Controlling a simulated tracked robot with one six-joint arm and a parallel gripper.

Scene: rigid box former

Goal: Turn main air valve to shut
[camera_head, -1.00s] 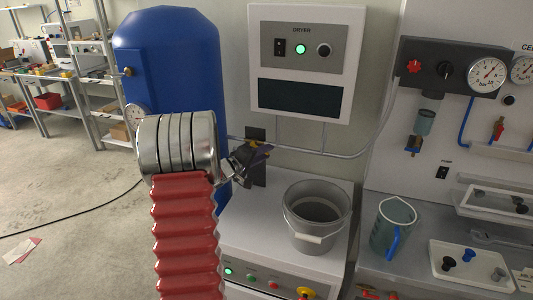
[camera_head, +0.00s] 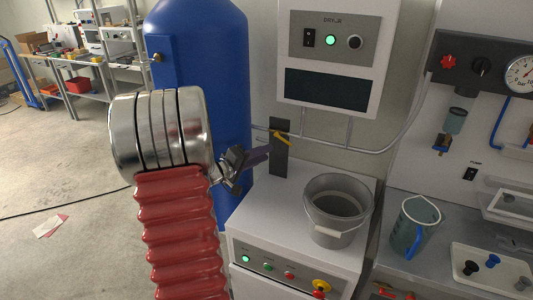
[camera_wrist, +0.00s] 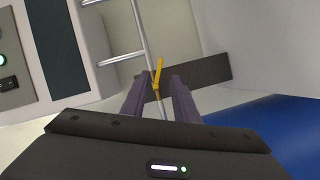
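The main air valve shows as a yellow lever (camera_head: 283,138) on the pipe in front of a dark upright plate (camera_head: 280,160), between the blue tank and the white dryer cabinet. In the head view the lever slants down to the right. My gripper (camera_head: 265,151) is just left of the plate, with its purple fingers pointing at the lever. In the wrist view my gripper (camera_wrist: 159,80) is open, and the yellow lever (camera_wrist: 159,72) lies between and just beyond the fingertips, with a gap on both sides. I cannot tell how deep it sits between them.
The blue tank (camera_head: 205,60) stands close behind my arm. The dryer panel (camera_head: 335,45) hangs above right. A grey bucket (camera_head: 337,235) stands on the white cabinet (camera_head: 262,222) below. A jug (camera_head: 408,230) and a white tray (camera_head: 470,285) are at the right.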

